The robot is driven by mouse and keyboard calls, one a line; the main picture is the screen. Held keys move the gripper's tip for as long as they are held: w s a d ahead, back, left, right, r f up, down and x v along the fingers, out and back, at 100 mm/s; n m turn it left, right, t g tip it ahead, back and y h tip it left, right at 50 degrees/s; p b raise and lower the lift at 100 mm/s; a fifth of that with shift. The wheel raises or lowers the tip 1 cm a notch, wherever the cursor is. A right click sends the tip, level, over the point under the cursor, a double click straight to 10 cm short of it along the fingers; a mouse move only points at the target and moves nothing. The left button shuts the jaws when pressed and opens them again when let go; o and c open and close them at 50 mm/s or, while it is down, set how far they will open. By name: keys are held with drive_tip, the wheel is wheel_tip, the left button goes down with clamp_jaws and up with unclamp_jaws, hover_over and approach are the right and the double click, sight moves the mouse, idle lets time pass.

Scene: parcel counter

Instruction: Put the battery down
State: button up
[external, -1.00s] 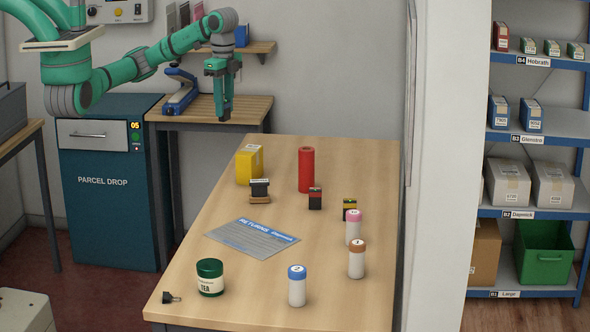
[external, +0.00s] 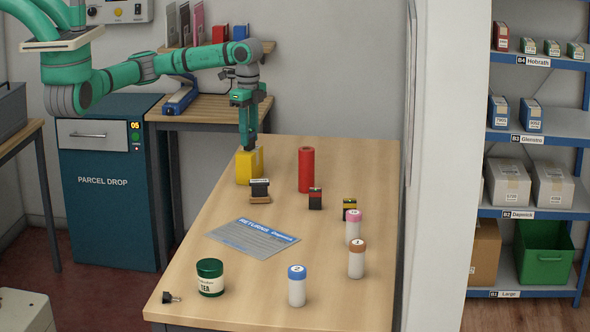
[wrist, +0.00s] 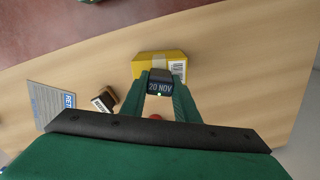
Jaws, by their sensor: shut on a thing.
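My gripper (external: 248,146) points down in front of the upper part of a yellow box (external: 243,172). In the wrist view the fingers (wrist: 159,84) are shut on a dark block (wrist: 160,86) with pale lettering that seems to read "20 NOV". The lettering looks like a date, and I cannot confirm that it is a battery. The block overlaps the near edge of the yellow box (wrist: 150,66); I cannot tell if they touch. Two small battery-like blocks stand on the table, one red and black (external: 315,199), one yellow and black (external: 349,209).
A black stamp with a wooden base (external: 260,191) and a red cylinder (external: 306,170) stand close to the gripper. A returns sheet (external: 254,238) lies mid-table. Several capped bottles, such as the blue-capped one (external: 297,290), and a tea jar (external: 210,280) stand nearer.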

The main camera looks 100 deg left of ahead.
drive_tip(key=o, duration=1.1)
drive_tip(key=shift+f, duration=0.15)
wheel_tip(320, 180, up, 12)
idle(0.4)
